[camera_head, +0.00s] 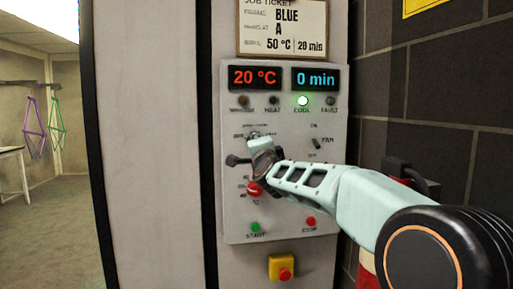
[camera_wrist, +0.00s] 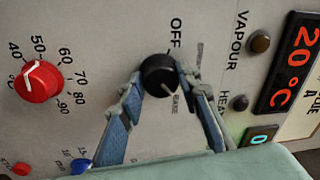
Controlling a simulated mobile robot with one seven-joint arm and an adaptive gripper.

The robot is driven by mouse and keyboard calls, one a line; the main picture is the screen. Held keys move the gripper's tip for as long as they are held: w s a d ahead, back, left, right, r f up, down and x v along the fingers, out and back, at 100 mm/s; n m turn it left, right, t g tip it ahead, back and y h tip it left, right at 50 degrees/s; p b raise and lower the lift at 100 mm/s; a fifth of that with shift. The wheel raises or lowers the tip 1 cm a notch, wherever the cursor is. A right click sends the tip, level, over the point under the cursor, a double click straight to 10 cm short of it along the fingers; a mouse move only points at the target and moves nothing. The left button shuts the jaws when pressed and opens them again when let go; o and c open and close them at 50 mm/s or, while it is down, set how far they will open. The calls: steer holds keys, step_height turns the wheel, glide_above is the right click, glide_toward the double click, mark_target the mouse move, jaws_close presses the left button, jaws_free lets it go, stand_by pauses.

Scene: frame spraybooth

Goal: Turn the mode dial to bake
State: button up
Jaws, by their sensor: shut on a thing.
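The black mode dial (camera_wrist: 159,75) sits between my gripper's (camera_wrist: 160,88) two blue-padded fingertips, and the jaws are shut on it. The OFF label (camera_wrist: 175,33) is above the dial there. Another label to the right is largely hidden by a finger. In the head view my gripper (camera_head: 260,150) is at the left of the control panel (camera_head: 325,200) and covers most of the dial.
A red temperature knob (camera_wrist: 38,82) is beside the dial, just below my gripper in the head view (camera_head: 255,189). A blue knob (camera_wrist: 80,166) is near my left finger. Displays read 20 °C (camera_head: 256,78) and 0 min (camera_head: 315,78). A stop button (camera_head: 282,268) is below.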

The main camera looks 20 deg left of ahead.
steer(key=shift+m, duration=1.6)
steer(key=shift+h, duration=0.3)
steer(key=o, duration=1.2)
steer(key=shift+c, duration=0.2)
steer(key=shift+s, duration=0.1)
steer(key=v, duration=1.1)
steer(key=shift+s+d, duration=0.2)
steer(key=shift+s, duration=0.2)
